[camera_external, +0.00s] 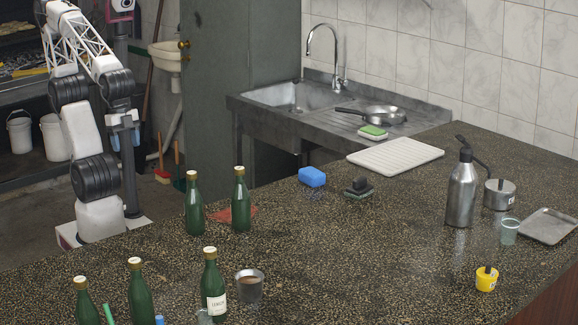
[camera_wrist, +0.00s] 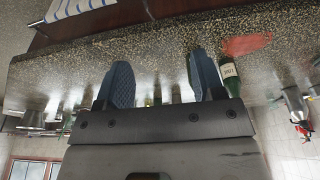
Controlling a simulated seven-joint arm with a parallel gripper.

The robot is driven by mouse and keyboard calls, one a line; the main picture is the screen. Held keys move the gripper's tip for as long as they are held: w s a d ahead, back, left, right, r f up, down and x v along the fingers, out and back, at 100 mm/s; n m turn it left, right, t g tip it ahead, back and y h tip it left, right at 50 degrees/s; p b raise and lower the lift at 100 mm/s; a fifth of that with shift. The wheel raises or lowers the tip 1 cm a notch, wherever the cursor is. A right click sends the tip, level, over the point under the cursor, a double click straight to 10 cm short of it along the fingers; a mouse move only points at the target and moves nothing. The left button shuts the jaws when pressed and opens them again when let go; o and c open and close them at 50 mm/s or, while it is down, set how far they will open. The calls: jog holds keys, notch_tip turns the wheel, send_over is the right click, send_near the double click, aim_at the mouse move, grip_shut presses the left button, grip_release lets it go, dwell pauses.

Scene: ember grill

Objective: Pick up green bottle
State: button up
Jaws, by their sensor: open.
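Several green bottles with pale caps stand upright on the dark speckled counter (camera_external: 330,262). In the external view two stand together at the back, a left one (camera_external: 194,206) and a right one (camera_external: 241,202). Nearer are a labelled bottle (camera_external: 211,287), another (camera_external: 139,294) and one cut by the bottom edge (camera_external: 85,305). The wrist view, turned upside down, shows my gripper (camera_wrist: 165,78) with two blue fingers wide apart and nothing between them. A labelled green bottle (camera_wrist: 229,74) shows beside the right finger, partly hidden.
A metal cup (camera_external: 249,287) stands right of the labelled bottle. A red flat item (camera_external: 219,213) lies by the back bottles. A blue sponge (camera_external: 312,177), white board (camera_external: 395,156), metal bottle (camera_external: 460,190) and yellow pot (camera_external: 487,279) are farther right. The counter's middle is clear.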

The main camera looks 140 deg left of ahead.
jog(key=w+d+r+t+h, duration=0.1)
jog(key=w+d+t, duration=0.3)
jog(key=w, duration=0.8)
jog(key=w+d+r+m+t+h, duration=0.1)
jog(key=w+d+t, duration=0.1)
jog(key=w+d, duration=0.75)
jog(key=w+d+r+t, duration=0.1)
jog(key=w+d+t, duration=0.15)
jog(key=w, duration=1.25)
jog(key=w+d+f+n+t+y, duration=0.1)
jog(key=w+d+f+t+y, duration=0.1)
jog(key=w+d, duration=0.5)
jog(key=w+d+f+n+t+y, duration=0.1)
jog(key=w+d+f+t, duration=0.4)
jog(key=w, duration=0.5)
jog(key=shift+w+d+f+y, duration=0.35)
jog(key=shift+d+f, duration=0.25)
jog(key=shift+d, duration=0.65)
jog(key=shift+w+a, duration=0.15)
jog(key=shift+w, duration=1.05)
